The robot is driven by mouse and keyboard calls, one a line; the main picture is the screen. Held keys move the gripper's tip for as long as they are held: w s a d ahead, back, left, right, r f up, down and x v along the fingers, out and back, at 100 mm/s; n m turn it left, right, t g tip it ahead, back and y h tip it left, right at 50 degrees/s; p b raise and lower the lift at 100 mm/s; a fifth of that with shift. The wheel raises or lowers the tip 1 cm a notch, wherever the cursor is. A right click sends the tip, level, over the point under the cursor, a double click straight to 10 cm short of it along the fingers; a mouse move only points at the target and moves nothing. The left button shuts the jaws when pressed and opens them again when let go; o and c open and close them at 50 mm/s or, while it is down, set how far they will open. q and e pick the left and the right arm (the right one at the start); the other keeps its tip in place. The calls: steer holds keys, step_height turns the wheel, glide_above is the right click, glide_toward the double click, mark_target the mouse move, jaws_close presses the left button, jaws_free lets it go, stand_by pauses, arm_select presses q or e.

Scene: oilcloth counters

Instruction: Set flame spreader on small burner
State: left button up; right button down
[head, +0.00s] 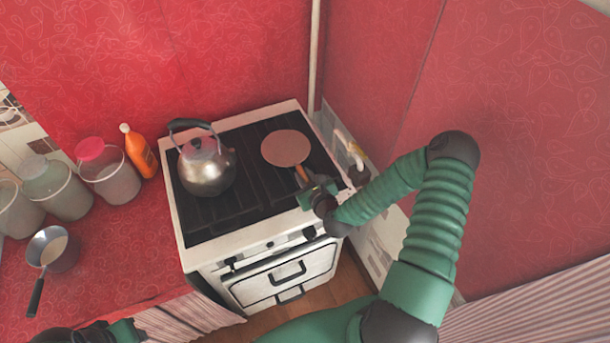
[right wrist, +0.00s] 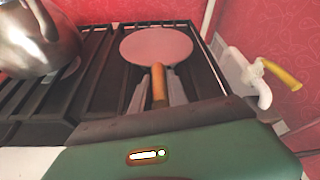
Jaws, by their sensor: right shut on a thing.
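The flame spreader (head: 286,147) is a flat, round, pinkish disc with an orange-brown wooden handle. My right gripper (head: 307,184) is shut on the handle. In the right wrist view the flame spreader (right wrist: 156,47) extends away from my right gripper (right wrist: 158,92), over the right side of the black grates. I cannot tell whether the disc touches the grate. The burner below it is hidden. The white stove (head: 186,226) has black grates across its top. My left gripper (head: 122,332) shows only partly at the bottom left edge, its jaws unclear.
A steel kettle (head: 207,170) stands on the stove's left side and also shows in the right wrist view (right wrist: 38,38). A yellow-handled white valve (right wrist: 258,82) is on the right. Jars (head: 107,170), an orange bottle (head: 138,150) and a saucepan (head: 52,250) stand on the red left counter.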

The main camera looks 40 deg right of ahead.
steer(key=shift+f, duration=0.2)
steer(key=c, duration=1.2)
jaws_free()
steer(key=shift+d, duration=0.15)
steer(key=shift+s, duration=0.1)
steer(key=shift+s+a, duration=0.2)
steer(key=shift+s, duration=0.05)
steer(key=p+v, duration=0.9)
steer(key=v, duration=0.7)
steer(key=shift+p, duration=0.3)
